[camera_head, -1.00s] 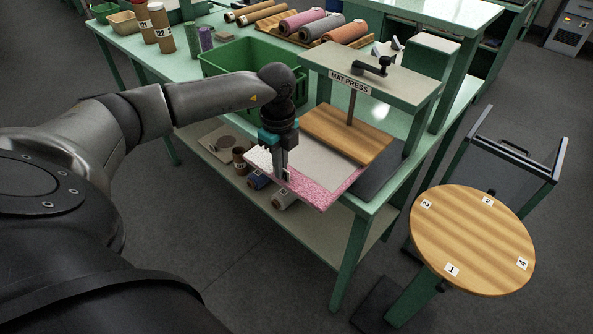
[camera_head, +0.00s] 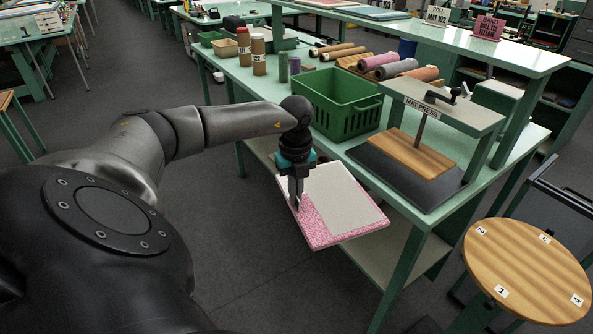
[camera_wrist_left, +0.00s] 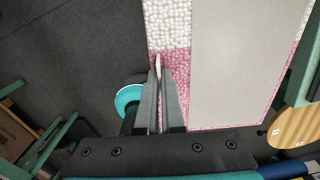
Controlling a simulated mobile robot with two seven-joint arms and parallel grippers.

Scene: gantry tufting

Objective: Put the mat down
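The mat (camera_head: 318,228) is a flat square with a pink speckled tufted border and a plain pale grey panel over much of its top. My left gripper (camera_head: 296,200) points down and is shut on the mat's left edge. The mat is in the air in front of the green table, clear of the mat press. In the left wrist view, the mat's white and pink tufts (camera_wrist_left: 168,25) and the pale panel (camera_wrist_left: 235,60) lie to the right of my left fingers (camera_wrist_left: 160,72). My right gripper is out of view.
The mat press (camera_head: 422,150) stands on the table's front right, its dark base bare. A green crate (camera_head: 338,104) is left of it, with several rolls behind. A round wooden table (camera_head: 528,270) with numbered tags stands right.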

